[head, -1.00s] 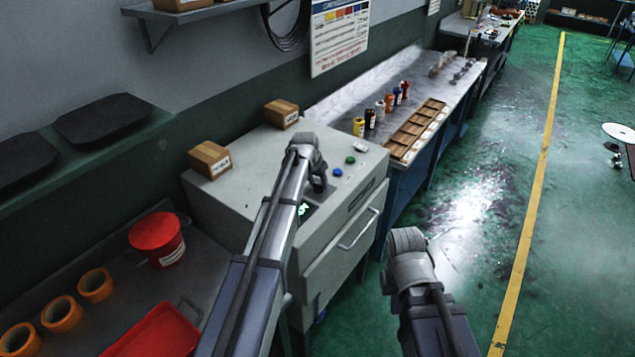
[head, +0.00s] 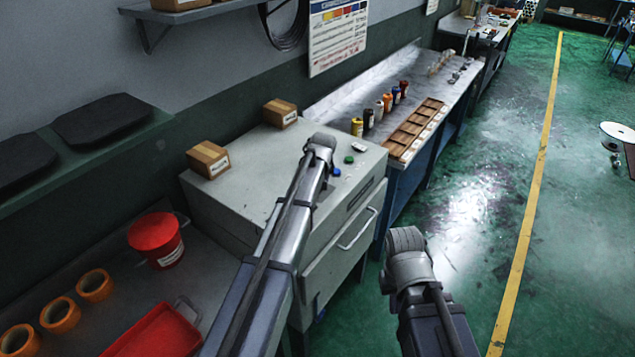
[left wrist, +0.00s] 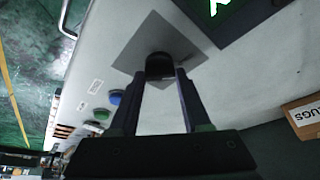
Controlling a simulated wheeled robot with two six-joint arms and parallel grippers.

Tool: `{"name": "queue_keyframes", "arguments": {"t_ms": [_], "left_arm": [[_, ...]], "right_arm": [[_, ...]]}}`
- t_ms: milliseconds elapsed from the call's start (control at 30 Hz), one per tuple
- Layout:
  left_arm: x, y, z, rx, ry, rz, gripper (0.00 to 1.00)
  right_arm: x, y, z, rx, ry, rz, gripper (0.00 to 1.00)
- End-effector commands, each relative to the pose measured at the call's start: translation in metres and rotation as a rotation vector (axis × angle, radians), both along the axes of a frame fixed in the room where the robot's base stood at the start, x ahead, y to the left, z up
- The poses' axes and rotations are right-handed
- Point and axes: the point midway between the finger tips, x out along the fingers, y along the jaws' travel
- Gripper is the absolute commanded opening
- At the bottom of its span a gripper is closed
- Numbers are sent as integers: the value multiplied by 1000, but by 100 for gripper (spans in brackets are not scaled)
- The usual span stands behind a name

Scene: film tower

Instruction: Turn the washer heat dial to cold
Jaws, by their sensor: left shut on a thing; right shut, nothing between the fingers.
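The washer (head: 235,200) is the grey cabinet with a sloped top, left of centre in the head view. Its heat dial (left wrist: 159,62) is a dark round knob on a grey square plate in the left wrist view. My left gripper (left wrist: 161,74) is shut on the dial, one finger at each side. My left arm hides the dial in the head view; the knob's pointer setting cannot be read. A dark display with a green sign (left wrist: 216,8) is beside the plate. My right gripper (head: 406,243) is away from the washer, above the floor, its fingertips hidden.
Blue (head: 336,172) and green (head: 349,160) buttons are on the panel near my left arm. Two cardboard boxes (head: 209,160) stand on the washer top. A bench with bottles and a wooden tray (head: 415,128) adjoins it.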

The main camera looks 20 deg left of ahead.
Motion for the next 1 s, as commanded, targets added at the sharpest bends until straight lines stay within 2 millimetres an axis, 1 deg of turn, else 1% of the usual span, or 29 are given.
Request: {"name": "queue_keyframes", "arguments": {"t_ms": [467,500,733,1000], "left_arm": [[0,0,0,-1,2,12,0],[0,0,0,-1,2,12,52],[0,0,0,-1,1,11,78],[0,0,1,0,1,10,78]], "right_arm": [[0,0,0,0,0,0,0],[0,0,0,0,0,0,0],[0,0,0,0,0,0,0],[0,0,1,0,0,0,0]]}}
